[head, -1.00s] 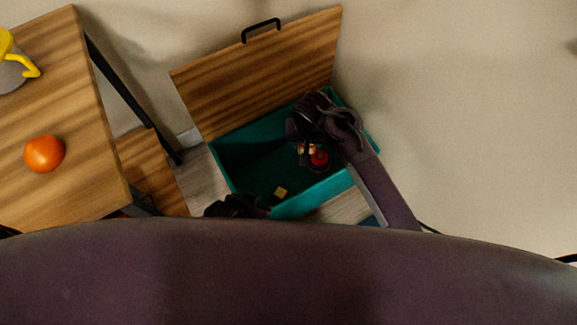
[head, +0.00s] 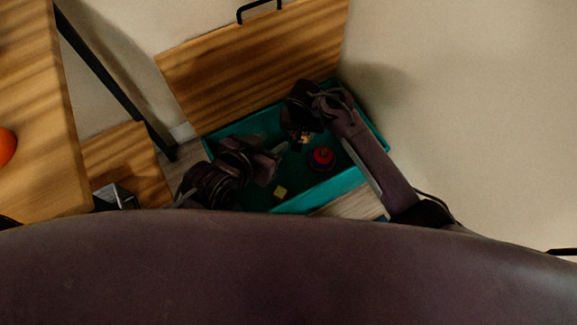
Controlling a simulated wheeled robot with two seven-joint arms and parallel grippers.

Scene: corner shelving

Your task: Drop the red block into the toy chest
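The toy chest is a teal box (head: 345,184) with its wooden lid (head: 255,75) standing open at the back. A red, rounded-looking thing (head: 321,156) shows inside it on the dark floor; I cannot tell its exact shape or whether it is the red block. My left gripper (head: 276,163) reaches over the chest's left part, fingers pointing right, and looks open with nothing visible between them. My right gripper (head: 300,136) is over the chest's back right, pointing down, left of and above the red thing in the picture. Its fingertips are dark and partly hidden.
A small yellow block (head: 280,192) lies near the chest's front wall. A small tan object shows by my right fingertips. A wooden table (head: 38,120) with an orange fruit (head: 5,146) stands at left; a lower wooden shelf (head: 128,160) is between it and the chest.

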